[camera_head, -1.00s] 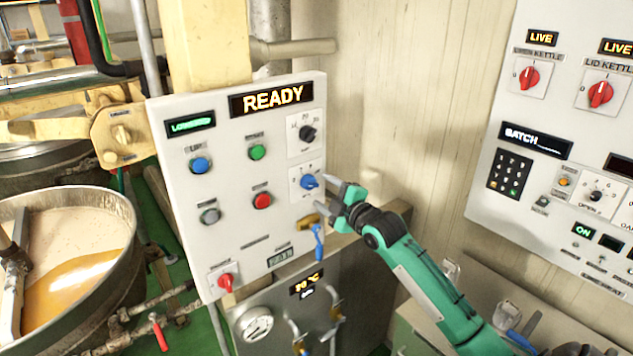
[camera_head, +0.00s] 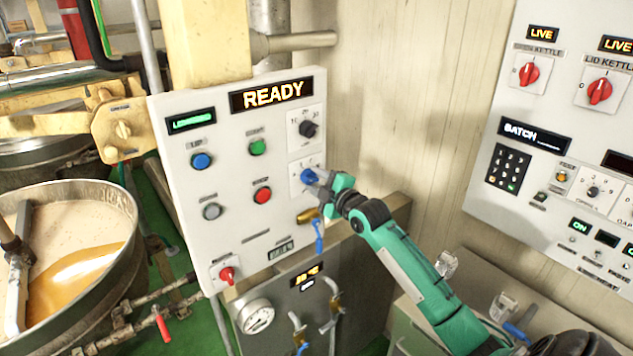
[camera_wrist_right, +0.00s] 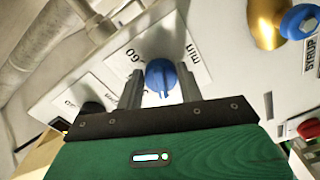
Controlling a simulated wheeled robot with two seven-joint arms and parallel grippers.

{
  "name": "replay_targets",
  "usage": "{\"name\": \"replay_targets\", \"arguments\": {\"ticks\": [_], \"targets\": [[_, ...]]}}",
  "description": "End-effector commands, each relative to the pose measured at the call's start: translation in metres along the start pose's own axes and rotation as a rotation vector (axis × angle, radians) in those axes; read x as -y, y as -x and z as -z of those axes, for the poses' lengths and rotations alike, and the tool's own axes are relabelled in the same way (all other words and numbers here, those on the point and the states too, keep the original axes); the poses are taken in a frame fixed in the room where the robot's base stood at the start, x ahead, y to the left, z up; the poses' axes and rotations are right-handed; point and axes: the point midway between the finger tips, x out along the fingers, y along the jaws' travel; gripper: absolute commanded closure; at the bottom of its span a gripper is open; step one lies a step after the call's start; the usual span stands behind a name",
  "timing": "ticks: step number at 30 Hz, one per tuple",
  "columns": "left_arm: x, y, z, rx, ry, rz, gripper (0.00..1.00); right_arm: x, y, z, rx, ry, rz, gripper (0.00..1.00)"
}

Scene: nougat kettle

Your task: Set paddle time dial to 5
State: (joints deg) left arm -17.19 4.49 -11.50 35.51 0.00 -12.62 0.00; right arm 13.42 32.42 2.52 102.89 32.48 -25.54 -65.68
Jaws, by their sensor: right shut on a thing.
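The blue dial (camera_head: 309,177) sits on a white plate at the right side of the control panel (camera_head: 232,230), below a black dial (camera_head: 308,129). My right gripper (camera_head: 318,178) reaches it from the right and is shut on it. In the right wrist view the blue dial (camera_wrist_right: 161,76) stands between the two fingers of my gripper (camera_wrist_right: 160,90). Its plate shows "60" and "min" there; the other marks are hidden. I cannot read the dial's setting. My left gripper is not in view.
A brass valve with a blue handle (camera_head: 319,236) hangs just below the gripper. Green (camera_head: 257,147) and red (camera_head: 262,195) buttons lie left of the dial. A second panel (camera_head: 560,185) is on the right wall. An open kettle (camera_head: 118,200) stands at left.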

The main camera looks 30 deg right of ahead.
Motion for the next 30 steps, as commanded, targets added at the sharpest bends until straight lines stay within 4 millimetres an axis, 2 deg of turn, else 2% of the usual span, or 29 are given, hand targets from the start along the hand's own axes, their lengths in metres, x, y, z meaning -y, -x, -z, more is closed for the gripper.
{"name": "replay_targets", "arguments": {"ticks": [11,30], "targets": [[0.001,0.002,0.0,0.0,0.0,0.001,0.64,0.001,0.0,0.0,0.0,-0.099,0.002,0.85],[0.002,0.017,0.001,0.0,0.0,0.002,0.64,0.004,0.0,0.002,0.0,-0.671,0.002,0.85]]}}
